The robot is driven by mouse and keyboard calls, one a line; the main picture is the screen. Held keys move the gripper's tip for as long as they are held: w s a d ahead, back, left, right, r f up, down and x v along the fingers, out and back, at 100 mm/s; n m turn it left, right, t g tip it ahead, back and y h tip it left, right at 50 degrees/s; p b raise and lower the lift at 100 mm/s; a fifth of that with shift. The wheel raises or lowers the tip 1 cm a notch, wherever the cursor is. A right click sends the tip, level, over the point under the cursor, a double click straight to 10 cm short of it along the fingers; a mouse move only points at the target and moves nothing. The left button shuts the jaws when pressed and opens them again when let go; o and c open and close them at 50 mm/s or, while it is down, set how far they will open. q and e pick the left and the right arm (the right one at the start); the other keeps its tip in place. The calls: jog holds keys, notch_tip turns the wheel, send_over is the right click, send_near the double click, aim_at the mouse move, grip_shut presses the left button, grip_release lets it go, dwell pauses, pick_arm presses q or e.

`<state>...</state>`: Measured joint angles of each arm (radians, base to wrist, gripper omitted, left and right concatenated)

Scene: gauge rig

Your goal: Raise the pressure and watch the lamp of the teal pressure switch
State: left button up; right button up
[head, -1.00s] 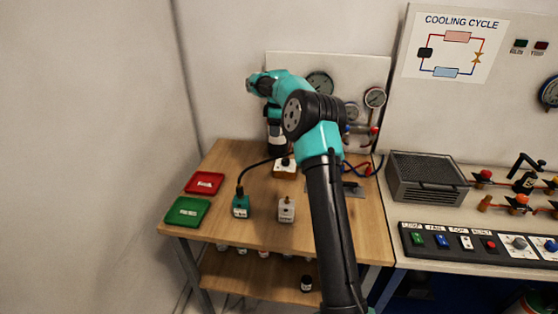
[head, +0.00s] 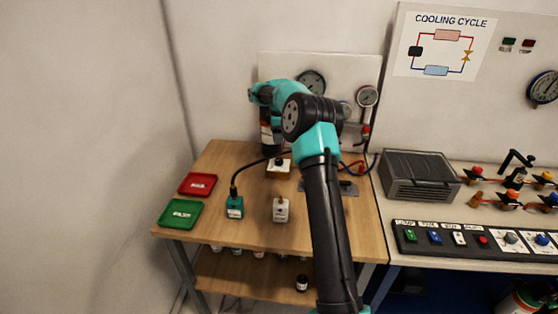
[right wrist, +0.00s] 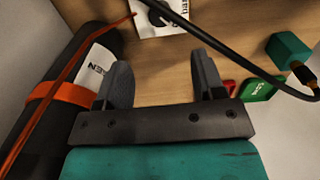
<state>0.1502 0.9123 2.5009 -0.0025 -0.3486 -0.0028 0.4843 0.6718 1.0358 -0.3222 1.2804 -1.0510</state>
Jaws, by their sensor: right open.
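The teal pressure switch (head: 235,207) stands upright on the wooden table, with a black cable from its top. It also shows at the right of the right wrist view (right wrist: 288,48). A grey-white switch (head: 281,209) stands to its right. A white box with a black part (head: 278,169) is farther back; a white printed face, partly cut off, shows beyond my fingers in the wrist view (right wrist: 165,20). My right gripper (right wrist: 162,78) is open, with nothing between its fingers, above the table. I cannot tell any lamp's state. My left gripper is not in view.
A red tray (head: 198,184) and a green tray (head: 181,214) lie at the table's left. Behind stands a panel with gauges (head: 367,97), partly hidden by my arm. A bench with a button strip (head: 470,239) is at right. The black cable crosses near my gripper.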

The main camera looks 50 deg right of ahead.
aim_at(279, 160)
notch_tip(279, 160, down, 12)
jog(key=shift+f, duration=0.1)
dwell(0.4)
jog(key=shift+c, duration=0.4)
jog(key=c, duration=0.8)
jog(key=shift+c, duration=0.2)
